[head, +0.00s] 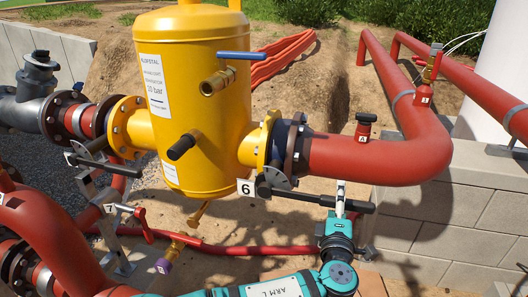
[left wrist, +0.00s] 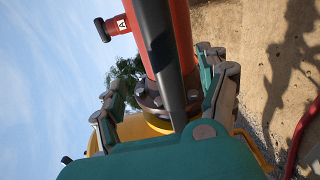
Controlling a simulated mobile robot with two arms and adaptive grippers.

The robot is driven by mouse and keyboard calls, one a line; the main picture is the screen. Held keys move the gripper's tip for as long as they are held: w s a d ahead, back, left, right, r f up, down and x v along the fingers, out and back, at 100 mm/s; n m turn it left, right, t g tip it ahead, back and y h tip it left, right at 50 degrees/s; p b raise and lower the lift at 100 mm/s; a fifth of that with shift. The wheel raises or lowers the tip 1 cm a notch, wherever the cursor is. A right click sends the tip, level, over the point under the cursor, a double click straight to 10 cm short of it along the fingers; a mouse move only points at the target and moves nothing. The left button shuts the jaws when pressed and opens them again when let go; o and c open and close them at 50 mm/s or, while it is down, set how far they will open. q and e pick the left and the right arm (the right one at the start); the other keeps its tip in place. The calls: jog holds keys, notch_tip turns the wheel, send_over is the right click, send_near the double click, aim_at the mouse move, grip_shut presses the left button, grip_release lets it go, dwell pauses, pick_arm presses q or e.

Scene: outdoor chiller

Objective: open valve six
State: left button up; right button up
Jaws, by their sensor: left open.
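Valve six carries a white "6" label (head: 245,187) and sits under the flange to the right of the yellow tank. Its long black lever (head: 310,199) points right, roughly along the red pipe. My left gripper (head: 340,195) is at the lever's outer part, coming up from below. In the left wrist view the lever (left wrist: 163,50) runs between the two spread fingers of the open gripper (left wrist: 160,78). I cannot tell whether either finger touches it. My right gripper is not in view.
The yellow tank (head: 192,90) stands left of the lever. A thick red pipe (head: 385,160) runs just above it, with a small red fitting marked A (head: 363,128). A block wall (head: 455,215) stands to the right. A valve marked 7 (head: 125,209) is at lower left.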

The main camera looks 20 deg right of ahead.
pick_arm(q)
jog(key=s+a+p, duration=0.2)
jog(key=s+p, duration=0.3)
jog(key=s, duration=0.2)
jog(key=shift+s+r+h, duration=0.2)
jog(key=shift+s+h, duration=0.1)
jog(key=shift+s, duration=0.05)
